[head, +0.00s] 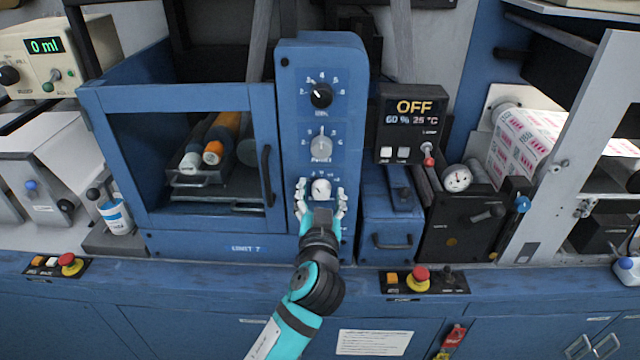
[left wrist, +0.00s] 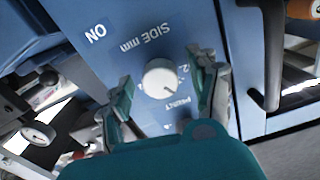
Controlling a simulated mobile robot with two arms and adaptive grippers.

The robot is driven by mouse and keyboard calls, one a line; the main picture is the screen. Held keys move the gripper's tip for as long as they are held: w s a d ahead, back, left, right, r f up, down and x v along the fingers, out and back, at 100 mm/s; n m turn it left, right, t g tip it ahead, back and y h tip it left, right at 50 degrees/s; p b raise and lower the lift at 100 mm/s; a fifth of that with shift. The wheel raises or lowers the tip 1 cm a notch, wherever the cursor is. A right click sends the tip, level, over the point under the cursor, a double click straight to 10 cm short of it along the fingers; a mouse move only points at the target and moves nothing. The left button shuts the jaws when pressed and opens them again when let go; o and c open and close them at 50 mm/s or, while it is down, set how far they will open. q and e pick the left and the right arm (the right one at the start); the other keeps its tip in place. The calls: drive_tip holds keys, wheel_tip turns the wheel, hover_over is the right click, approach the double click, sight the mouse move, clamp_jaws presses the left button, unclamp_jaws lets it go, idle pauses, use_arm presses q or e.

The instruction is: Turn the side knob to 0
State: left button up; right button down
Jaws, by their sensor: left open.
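The side knob is a small white round dial (head: 320,187) at the bottom of the blue control column. In the left wrist view the fingertips (left wrist: 163,85) flank the knob with gaps visible. The dial numbers are partly hidden by the fingers. My right gripper is not in view.
Above on the blue column are a grey knob (head: 321,147) and a black knob (head: 321,95). A glass-fronted cabinet (head: 110,160) with a dark handle stands to the left.

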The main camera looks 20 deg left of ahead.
use_arm(q)
drive_tip(key=shift+s+d+r, duration=0.1)
drive_tip(key=shift+s+d, duration=0.05)
drive_tip(key=shift+c, duration=0.4)
drive_tip(key=c, duration=1.1)
drive_tip(key=shift+m, duration=0.4)
drive_tip(key=shift+m+p, duration=0.4)
drive_tip(key=shift+m, duration=0.2)
drive_tip(key=shift+m+p, duration=0.65)
drive_tip(key=shift+m, duration=1.25)
